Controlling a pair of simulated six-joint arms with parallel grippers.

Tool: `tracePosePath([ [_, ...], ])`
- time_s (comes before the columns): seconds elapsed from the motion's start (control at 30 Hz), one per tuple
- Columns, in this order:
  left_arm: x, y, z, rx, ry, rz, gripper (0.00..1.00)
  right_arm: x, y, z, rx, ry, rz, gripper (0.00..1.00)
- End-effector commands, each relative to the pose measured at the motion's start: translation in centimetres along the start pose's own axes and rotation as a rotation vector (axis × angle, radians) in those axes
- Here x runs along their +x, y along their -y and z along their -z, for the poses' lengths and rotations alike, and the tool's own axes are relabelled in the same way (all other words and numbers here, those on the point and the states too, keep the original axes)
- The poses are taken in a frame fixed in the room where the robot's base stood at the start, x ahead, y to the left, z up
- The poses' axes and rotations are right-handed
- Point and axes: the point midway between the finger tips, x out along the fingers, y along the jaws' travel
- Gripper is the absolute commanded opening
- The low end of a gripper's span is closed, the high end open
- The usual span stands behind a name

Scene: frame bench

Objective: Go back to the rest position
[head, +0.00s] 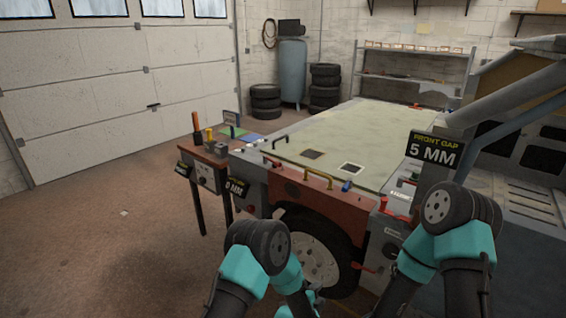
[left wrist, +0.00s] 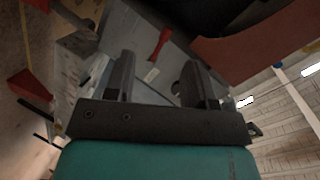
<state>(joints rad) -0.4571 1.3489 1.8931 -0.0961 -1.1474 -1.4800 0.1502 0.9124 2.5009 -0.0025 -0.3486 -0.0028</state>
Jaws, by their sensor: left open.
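In the left wrist view my left gripper (left wrist: 155,75) has its two dark fingers spread apart, with nothing held between them. A red handle on a grey metal surface shows beyond the fingers. In the head view both my arms, teal and black, are bent low at the front of the bench, and their lower parts run toward the bottom edge. The left gripper's fingers cannot be made out clearly there. My right gripper is not in view.
The bench holds a pale panel (head: 370,140), with a yellow handle (head: 318,178) at its front edge. A wheel (head: 315,255) sits below. A sign reading 5 MM (head: 434,150) stands at right. A small side table (head: 205,165) with tools stands left.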

Motion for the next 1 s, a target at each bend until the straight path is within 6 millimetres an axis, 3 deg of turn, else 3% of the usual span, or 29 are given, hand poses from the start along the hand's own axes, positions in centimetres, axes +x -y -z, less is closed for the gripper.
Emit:
tracePosePath([
  [0.03, -1.5, 0.0, -2.3, -0.090, 0.041, -0.041, 0.50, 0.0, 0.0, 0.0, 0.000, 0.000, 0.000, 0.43],
  [0.2, -7.8, -1.4, -9.0, -0.469, 0.207, -0.192, 0.50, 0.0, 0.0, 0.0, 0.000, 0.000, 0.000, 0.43],
  [0.37, -15.0, -3.2, -13.8, -0.840, 0.394, -0.297, 0.50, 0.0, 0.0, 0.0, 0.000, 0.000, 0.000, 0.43],
  [0.5, -22.1, -4.9, -16.6, -1.168, 0.582, -0.360, 0.50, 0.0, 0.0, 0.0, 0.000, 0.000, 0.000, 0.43],
  [0.7, -32.7, -7.3, -18.1, -1.622, 0.880, -0.399, 0.50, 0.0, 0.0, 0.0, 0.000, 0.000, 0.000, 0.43],
  [0.8, -36.8, -8.2, -17.8, -1.793, 1.008, -0.401, 0.50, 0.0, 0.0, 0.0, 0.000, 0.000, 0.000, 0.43],
  [0.9, -39.2, -8.7, -17.4, -1.897, 1.090, -0.397, 0.50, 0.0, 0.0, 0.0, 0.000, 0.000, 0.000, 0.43],
  [1.0, -40.2, -8.9, -17.2, -1.936, 1.123, -0.395, 0.50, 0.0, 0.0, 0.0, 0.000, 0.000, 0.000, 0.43],
])
